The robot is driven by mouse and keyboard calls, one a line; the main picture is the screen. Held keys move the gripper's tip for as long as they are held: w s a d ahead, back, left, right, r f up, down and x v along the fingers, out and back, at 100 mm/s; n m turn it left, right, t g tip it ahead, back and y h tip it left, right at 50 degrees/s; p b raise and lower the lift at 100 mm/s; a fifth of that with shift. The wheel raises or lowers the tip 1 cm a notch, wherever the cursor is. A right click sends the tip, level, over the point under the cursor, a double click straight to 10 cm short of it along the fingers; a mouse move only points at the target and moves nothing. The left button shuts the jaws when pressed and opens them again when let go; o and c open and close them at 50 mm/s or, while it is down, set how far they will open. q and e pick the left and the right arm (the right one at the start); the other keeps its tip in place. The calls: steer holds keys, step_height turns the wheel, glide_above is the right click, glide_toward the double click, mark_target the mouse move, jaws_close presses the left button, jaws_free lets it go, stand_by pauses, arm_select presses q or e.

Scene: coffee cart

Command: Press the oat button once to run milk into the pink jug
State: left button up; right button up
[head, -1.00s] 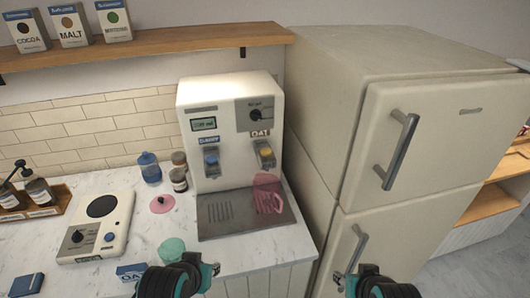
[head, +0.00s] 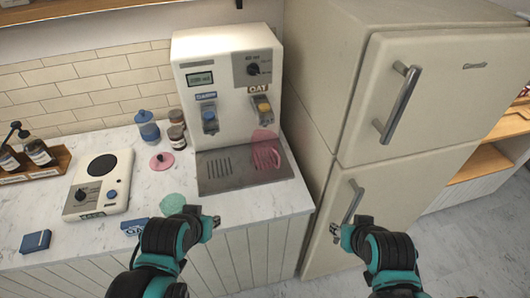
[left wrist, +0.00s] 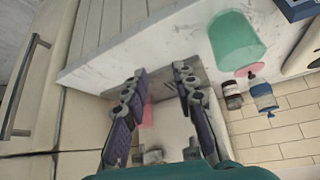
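The white milk dispenser (head: 226,55) stands against the tiled wall. Its oat button (head: 263,106) is yellow, under the OAT label on the right. My right gripper (head: 350,227) looks open and empty, before the fridge.
A green cup (head: 173,203) stands at the counter's front edge, close to my left arm.

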arm_select(q)
jaws_close()
stand_by(0.8)
steer(key=shift+r, duration=0.1)
stand_by(0.4)
